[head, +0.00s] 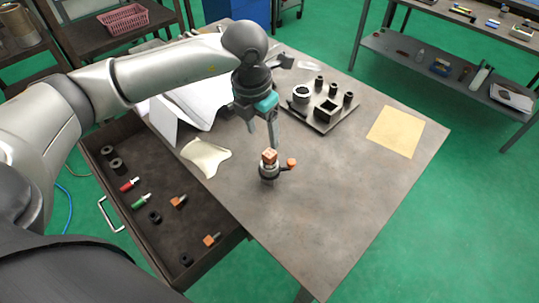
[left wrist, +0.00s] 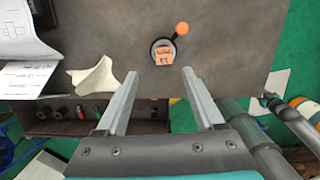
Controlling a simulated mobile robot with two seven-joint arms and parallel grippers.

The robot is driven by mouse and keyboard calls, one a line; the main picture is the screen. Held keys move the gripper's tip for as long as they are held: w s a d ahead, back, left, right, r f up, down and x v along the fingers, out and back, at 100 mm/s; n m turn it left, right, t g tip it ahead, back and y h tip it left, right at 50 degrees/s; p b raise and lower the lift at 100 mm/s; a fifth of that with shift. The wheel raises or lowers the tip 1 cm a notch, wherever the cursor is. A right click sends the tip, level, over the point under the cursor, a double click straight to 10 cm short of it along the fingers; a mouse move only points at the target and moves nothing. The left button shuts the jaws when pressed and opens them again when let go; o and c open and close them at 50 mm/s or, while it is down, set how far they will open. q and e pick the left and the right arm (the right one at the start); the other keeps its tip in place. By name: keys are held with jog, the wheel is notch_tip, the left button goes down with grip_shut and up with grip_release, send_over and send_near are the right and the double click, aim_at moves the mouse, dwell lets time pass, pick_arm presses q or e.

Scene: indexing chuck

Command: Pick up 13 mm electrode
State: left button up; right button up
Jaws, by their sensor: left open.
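A copper-coloured block electrode (head: 269,156) sits upright in a small dark chuck (head: 268,174) on the table. In the left wrist view the electrode (left wrist: 163,55) shows dark marks on its face, too small to read surely. The chuck has a lever with an orange knob (head: 291,162). My left gripper (head: 263,139) is open and empty, pointing down just above and behind the electrode. In the left wrist view the electrode lies ahead of the gap between the fingertips (left wrist: 159,73), apart from both. My right gripper is not in view.
The open drawer (head: 128,215) holds two more orange-topped pieces (head: 178,201), red and green items and dark rings. A dark plate (head: 318,123) with several fixtures stands behind. A cloth (head: 206,156) and papers lie left, a tan sheet (head: 395,132) right. The front table is clear.

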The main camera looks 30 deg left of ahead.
aim_at(269, 153)
pick_arm(q)
jog(key=f, duration=0.4)
jog(key=w+d+f, duration=0.1)
jog(key=f, duration=0.2)
jog(key=shift+w+p, duration=0.1)
jog(key=shift+p, duration=0.3)
jog(key=shift+c, duration=0.2)
grip_shut()
